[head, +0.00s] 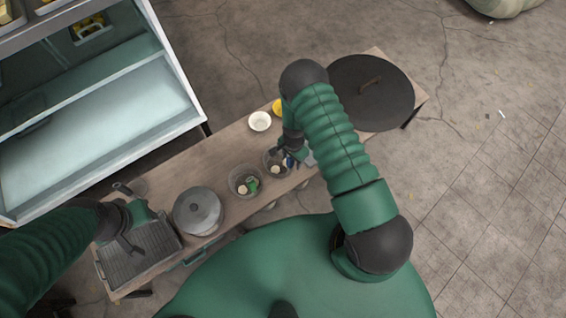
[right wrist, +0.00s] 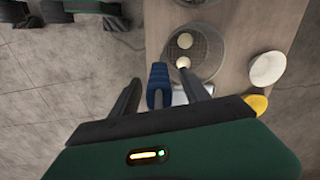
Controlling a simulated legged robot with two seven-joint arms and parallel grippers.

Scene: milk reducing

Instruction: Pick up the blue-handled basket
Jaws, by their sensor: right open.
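The blue-handled basket (head: 270,166) stands on the narrow wooden table in the head view, partly hidden by my right gripper. Its blue handle (right wrist: 158,78) lies between the fingers in the right wrist view. My right gripper (right wrist: 160,92) is open around the handle, not closed on it; contact cannot be told. It also shows in the head view (head: 288,156) above the basket. A round mesh basket with pale round pieces (right wrist: 208,48) shows beyond the fingers. My left gripper (head: 130,240) is over the ridged grill plate at the left; its jaw state is unclear.
A green-handled basket (head: 235,187) stands left of the blue-handled one, then a lidded grey pot (head: 198,212) and the grill plate (head: 160,255). A white bowl (head: 260,121) and a yellow bowl (head: 277,106) are behind. A large dark round lid (head: 390,95) covers the right end.

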